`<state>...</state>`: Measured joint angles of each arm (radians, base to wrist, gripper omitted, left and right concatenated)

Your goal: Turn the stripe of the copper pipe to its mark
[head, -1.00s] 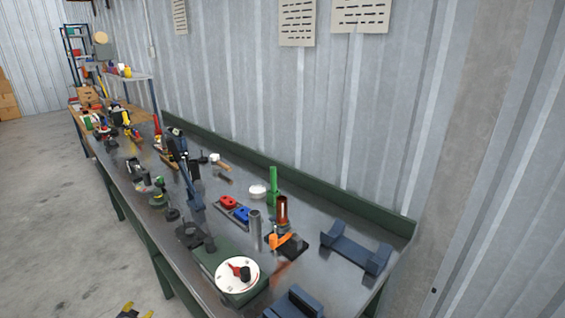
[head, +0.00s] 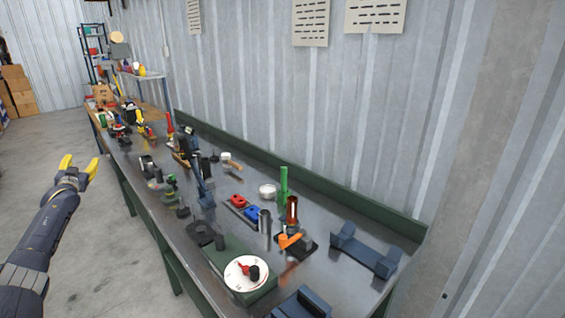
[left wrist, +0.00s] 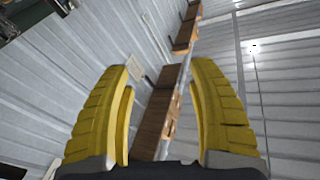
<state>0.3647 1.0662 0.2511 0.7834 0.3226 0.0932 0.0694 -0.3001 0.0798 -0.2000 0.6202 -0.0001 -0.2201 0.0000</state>
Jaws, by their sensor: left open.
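The copper pipe (head: 292,211) stands upright on the workbench (head: 340,270), in a dark base (head: 306,246) with an orange part (head: 289,240) at its front. My left gripper (head: 80,166) has yellow fingers and is open and empty. It is raised over the floor to the left of the bench, well away from the pipe. The left wrist view shows its two spread fingers (left wrist: 163,110) with nothing between them. My right gripper is not in view.
A grey pipe (head: 265,222) and a green post (head: 284,185) stand close to the copper pipe. A white dial (head: 240,282) on a green box is in front. Blue cradles (head: 362,252) lie to the right. Tools crowd the bench's far end.

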